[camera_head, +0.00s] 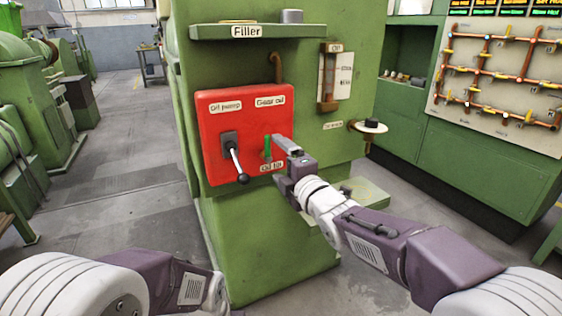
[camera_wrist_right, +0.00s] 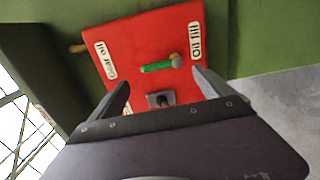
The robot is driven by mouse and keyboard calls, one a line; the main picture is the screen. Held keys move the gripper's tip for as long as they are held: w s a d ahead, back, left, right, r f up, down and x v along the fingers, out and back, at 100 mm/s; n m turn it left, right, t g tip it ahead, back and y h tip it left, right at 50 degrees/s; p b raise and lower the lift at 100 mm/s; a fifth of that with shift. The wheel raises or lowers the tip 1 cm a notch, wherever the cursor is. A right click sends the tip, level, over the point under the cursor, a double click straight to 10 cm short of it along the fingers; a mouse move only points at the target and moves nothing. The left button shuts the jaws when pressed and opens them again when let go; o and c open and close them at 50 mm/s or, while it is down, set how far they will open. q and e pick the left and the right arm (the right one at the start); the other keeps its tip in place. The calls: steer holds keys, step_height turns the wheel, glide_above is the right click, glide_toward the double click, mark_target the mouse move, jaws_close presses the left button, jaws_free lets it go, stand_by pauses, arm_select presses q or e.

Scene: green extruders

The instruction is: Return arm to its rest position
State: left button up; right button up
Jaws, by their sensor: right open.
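My right gripper (camera_head: 277,162) is in front of the right part of the red panel (camera_head: 220,108) on the green machine. In the right wrist view the right gripper (camera_wrist_right: 165,92) is open, its two fingers apart with nothing held between them. A green-handled lever (camera_wrist_right: 160,66) lies just beyond the fingertips; it also shows beside the gripper in the head view (camera_head: 267,146). My left arm comes in at the lower left; its gripper is not visible.
A black-knobbed lever (camera_head: 236,165) sticks out of the panel's left part. A shelf labelled Filler (camera_head: 250,31) juts out above. A small round black-topped part (camera_head: 371,125) protrudes at right. A pipe board (camera_head: 495,75) stands at far right.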

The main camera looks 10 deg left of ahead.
steer(key=shift+s+d, duration=0.15)
steer(key=shift+s, duration=0.1)
steer(key=w+d+f+m+h, duration=0.1)
steer(key=d+f+m+h, duration=0.25)
steer(key=d, duration=0.45)
steer(key=w+d+f+m+h, duration=0.1)
steer(key=d+f+m+h, duration=0.1)
steer(key=d+f, duration=0.45)
steer(key=s+d+f+m+g+h, duration=0.45)
steer(key=s+d+f+m, duration=0.25)
steer(key=d+f, duration=0.3)
steer(key=s+d+f+m+g, duration=0.1)
steer(key=s+f+m+g, duration=0.5)
steer(key=s, duration=0.4)
steer(key=s+d+f+m+g, duration=0.1)
steer(key=s+f+m+g, duration=0.2)
steer(key=s+f+m, duration=0.6)
step_height(320, 180, up, 39)
steer(key=s+n+p, duration=0.2)
steer(key=p, duration=3.5)
steer(key=shift+p, duration=0.35)
